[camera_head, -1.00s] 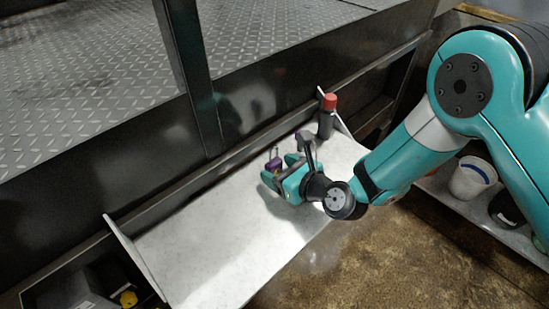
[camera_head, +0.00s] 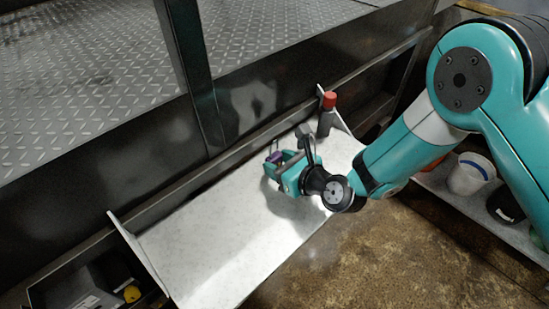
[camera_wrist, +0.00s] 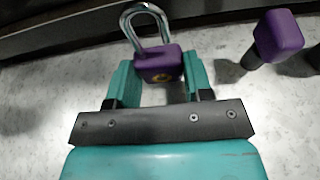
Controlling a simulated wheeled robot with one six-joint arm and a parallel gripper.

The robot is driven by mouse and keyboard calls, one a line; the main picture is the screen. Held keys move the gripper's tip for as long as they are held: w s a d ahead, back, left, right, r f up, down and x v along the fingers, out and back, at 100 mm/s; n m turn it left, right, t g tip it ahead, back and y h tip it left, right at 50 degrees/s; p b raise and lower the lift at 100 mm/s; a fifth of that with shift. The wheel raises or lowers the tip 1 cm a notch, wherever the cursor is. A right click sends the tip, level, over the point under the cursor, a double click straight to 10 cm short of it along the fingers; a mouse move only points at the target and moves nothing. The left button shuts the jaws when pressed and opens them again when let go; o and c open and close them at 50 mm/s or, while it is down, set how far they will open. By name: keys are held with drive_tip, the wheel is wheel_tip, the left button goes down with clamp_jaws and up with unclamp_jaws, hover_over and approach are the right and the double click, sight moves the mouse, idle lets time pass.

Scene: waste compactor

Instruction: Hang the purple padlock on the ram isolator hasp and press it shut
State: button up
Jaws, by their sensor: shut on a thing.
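The purple padlock (camera_wrist: 159,66) is between the two teal fingers of my gripper (camera_wrist: 157,80) in the wrist view. Its silver shackle (camera_wrist: 146,18) points away from my palm. I cannot tell whether the shackle is latched. In the head view the padlock (camera_head: 274,157) is a small purple patch at the jaws of my gripper (camera_head: 277,168), just over the pale shelf, partly covered by the fingers. My gripper is shut on it. I cannot make out the ram isolator hasp in either view.
A dark bottle with a red cap (camera_head: 329,101) stands at the shelf's far right end. A second purple-topped object (camera_wrist: 278,36) shows right of my gripper. The shelf (camera_head: 205,250) is bare at left. A dark post and wall (camera_head: 190,80) rise behind it.

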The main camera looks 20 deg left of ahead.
sight(280, 153)
drive_tip(key=shift+r+p, duration=1.45)
drive_tip(key=shift+r, duration=0.5)
